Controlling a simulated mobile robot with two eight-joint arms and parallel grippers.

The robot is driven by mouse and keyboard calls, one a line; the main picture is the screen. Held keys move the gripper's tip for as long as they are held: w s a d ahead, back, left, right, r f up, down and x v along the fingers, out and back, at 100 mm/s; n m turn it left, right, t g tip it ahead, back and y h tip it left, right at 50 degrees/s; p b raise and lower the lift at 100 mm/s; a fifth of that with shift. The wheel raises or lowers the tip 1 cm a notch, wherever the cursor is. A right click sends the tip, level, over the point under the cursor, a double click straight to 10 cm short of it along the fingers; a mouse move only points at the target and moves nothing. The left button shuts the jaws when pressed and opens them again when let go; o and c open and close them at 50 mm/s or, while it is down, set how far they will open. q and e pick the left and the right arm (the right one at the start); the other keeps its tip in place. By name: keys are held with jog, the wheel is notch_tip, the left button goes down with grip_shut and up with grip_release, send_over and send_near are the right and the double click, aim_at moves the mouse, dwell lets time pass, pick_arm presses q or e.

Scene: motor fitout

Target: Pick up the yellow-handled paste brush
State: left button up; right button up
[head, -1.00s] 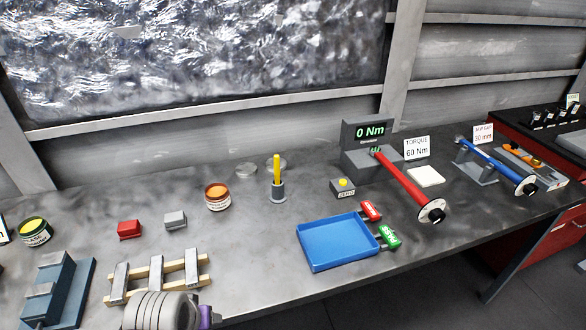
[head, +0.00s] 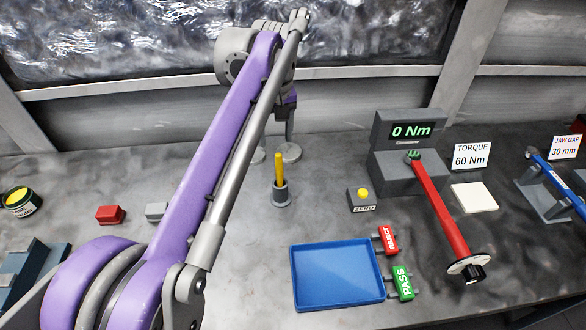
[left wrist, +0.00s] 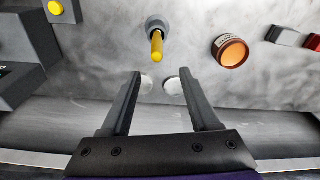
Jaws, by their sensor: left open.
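The yellow-handled paste brush (head: 279,168) stands upright in a small grey holder (head: 281,194) near the middle of the bench. In the left wrist view the yellow handle (left wrist: 157,46) points toward the camera, above the gap between the fingers. Its bristles are hidden in the holder. My left gripper (head: 289,136) is raised behind the brush, toward the wall, partly hidden by its own arm. In the left wrist view the gripper (left wrist: 161,73) is open with nothing between its fingers. The brush is apart from both fingertips. My right gripper is out of view.
Round pale discs (left wrist: 173,86) lie near the fingertips in the left wrist view. An orange-topped jar (left wrist: 230,50) stands beside the brush. A ZERO button box (head: 362,200), blue tray (head: 338,304) and torque tester (head: 386,172) are to the right.

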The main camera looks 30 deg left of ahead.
aim_at(278, 163)
pick_arm(q)
jog(key=f, duration=0.4)
jog(key=shift+s+a, duration=0.15)
jog(key=shift+a, duration=0.05)
jog(key=shift+w+d+f, duration=0.15)
jog(key=shift+f, duration=1.35)
jog(key=shift+w+d+f, duration=0.1)
jog(key=shift+d+f, duration=0.05)
jog(key=shift+f, duration=1.3)
grip_shut()
